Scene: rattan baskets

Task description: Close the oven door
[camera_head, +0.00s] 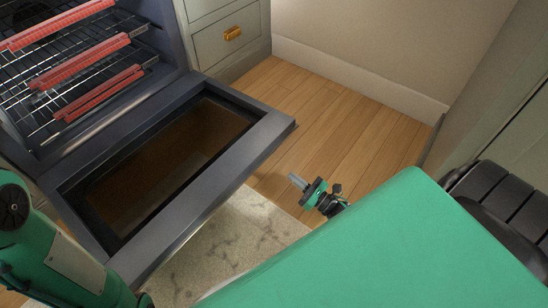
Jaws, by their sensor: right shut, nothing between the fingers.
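The oven door (215,190) is folded down, lying about level in front of the oven (178,52). It has a dark frame around a brownish glass window. The oven's inside is exposed, with wire racks (60,68) edged by red guards. My right gripper (298,181) is shut and empty. In the picture it is just to the right of the door's outer edge, over the floor, with a visible gap between them. My left arm is at the lower left, overlapping the door's near corner. My left gripper is not visible.
A grey-green cabinet with a brass handle (233,33) stands right of the oven. Another cabinet (500,115) is at the far right. A pale patterned rug (225,250) lies beside the door. The wooden floor (345,125) between is clear.

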